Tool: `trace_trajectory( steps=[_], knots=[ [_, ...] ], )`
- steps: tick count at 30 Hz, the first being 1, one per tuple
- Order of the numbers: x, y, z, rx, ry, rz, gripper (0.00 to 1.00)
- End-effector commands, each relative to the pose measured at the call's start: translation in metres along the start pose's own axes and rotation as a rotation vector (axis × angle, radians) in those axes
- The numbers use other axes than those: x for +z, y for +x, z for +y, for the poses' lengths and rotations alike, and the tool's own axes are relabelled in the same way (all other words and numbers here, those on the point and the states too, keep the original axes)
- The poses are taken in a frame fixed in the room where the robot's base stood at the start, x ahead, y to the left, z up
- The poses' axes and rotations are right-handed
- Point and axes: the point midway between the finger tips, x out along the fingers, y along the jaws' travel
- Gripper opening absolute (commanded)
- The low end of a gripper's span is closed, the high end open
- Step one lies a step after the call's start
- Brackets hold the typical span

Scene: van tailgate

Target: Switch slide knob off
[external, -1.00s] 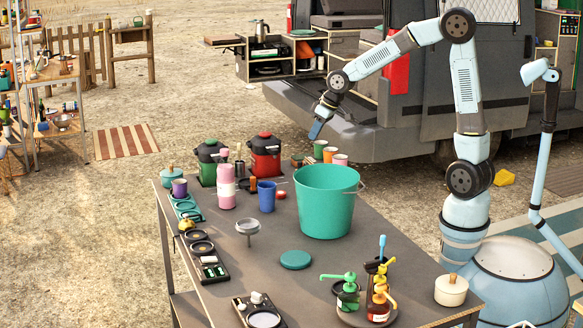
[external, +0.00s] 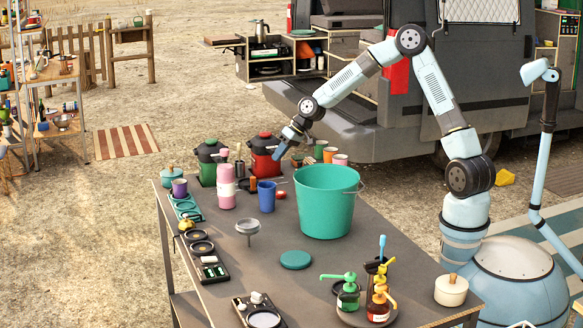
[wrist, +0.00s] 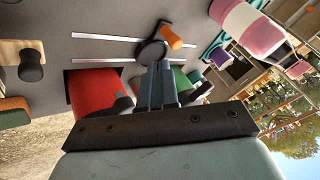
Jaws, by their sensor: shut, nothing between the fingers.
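My gripper (external: 279,156) is shut and empty, pointing down above the far end of the table, by the red canister. In the wrist view its closed fingers (wrist: 160,80) overlap the edge of a round black piece (wrist: 151,52); I cannot tell whether they touch it. Two pale parallel strips (wrist: 104,38) run on either side of that piece. An orange grip (wrist: 170,37) on a black bracket sits beside it. It shows small in the external view (external: 253,184). Which of these pieces is the slide knob is unclear, as is its setting.
The red canister (external: 263,160) and green canister (external: 209,167) stand close by. A pink bottle (external: 227,194), a blue cup (external: 267,197) and a large teal bucket (external: 325,207) are nearer the camera. A wooden block with a black knob (wrist: 31,66) shows in the wrist view.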

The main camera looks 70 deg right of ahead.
Motion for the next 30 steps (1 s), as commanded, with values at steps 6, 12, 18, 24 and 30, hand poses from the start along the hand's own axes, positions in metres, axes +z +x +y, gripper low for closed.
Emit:
trace_trajectory(
  steps=[6,12,18,24,30],
  knots=[
    [-0.004,0.006,0.004,-0.014,0.016,0.007,0.0],
    [-0.004,0.006,0.004,-0.014,0.016,0.007,0.0],
    [-0.003,0.011,0.003,-0.014,0.016,0.006,0.0],
    [-0.003,0.036,0.003,-0.015,0.016,0.005,0.0],
    [-0.004,0.07,0.002,-0.015,0.015,0.006,0.0]
  ],
)
